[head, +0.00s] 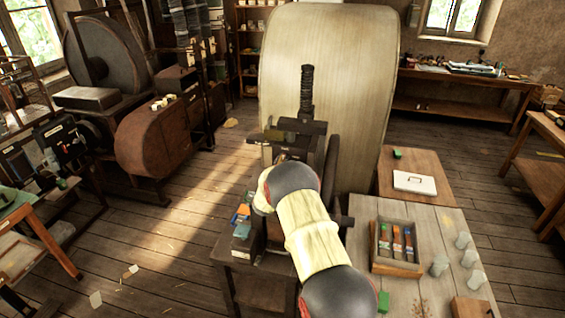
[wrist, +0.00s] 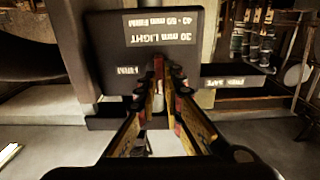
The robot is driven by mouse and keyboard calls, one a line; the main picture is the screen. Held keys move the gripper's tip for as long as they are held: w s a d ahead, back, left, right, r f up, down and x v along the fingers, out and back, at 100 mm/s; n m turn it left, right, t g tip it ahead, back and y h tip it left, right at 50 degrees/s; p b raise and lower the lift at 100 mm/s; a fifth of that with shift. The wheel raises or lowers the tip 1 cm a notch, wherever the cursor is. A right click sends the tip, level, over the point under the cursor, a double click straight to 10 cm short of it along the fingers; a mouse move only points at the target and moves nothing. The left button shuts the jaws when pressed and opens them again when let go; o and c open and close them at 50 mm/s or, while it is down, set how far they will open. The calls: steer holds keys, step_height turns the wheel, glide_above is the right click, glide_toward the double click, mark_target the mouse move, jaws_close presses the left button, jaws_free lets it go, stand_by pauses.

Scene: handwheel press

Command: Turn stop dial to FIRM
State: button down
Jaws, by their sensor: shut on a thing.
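The press (head: 300,128) stands in the middle of the head view, with a dark threaded screw on top. My arm covers its front there, and my gripper is hidden behind the arm. In the wrist view a dark panel (wrist: 108,50) carries upside-down labels reading "30 mm LIGHT" and "40 · 50 mm FIRM". My gripper (wrist: 160,84) is in front of this panel, its fingers closed in below the labels. It is shut on a small part, seemingly the stop dial (wrist: 158,64). The fingers hide most of it, so its setting cannot be read.
A dark ledge labelled upside down (wrist: 232,82) juts out right of the fingers in the wrist view. In the head view, a wooden table (head: 345,210) at right holds a tray of coloured items (head: 377,262) and several grey cups. Open floor lies at left.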

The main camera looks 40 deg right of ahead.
steer(key=shift+f+m+b, duration=0.1)
steer(key=shift+m+b, duration=0.3)
steer(key=shift+b, duration=0.6)
steer(key=m+b, duration=0.5)
steer(key=b, duration=0.4)
steer(key=m+b, duration=0.6)
steer(key=b, duration=0.3)
steer(key=m+b, duration=0.6)
steer(key=b, duration=0.3)
steer(key=shift+s+d+f, duration=0.15)
steer(key=shift+f, duration=0.1)
steer(key=shift+b, duration=0.35)
steer(key=c, duration=2)
jaws_free()
steer(key=shift+o, duration=0.4)
steer(key=shift+r, duration=0.1)
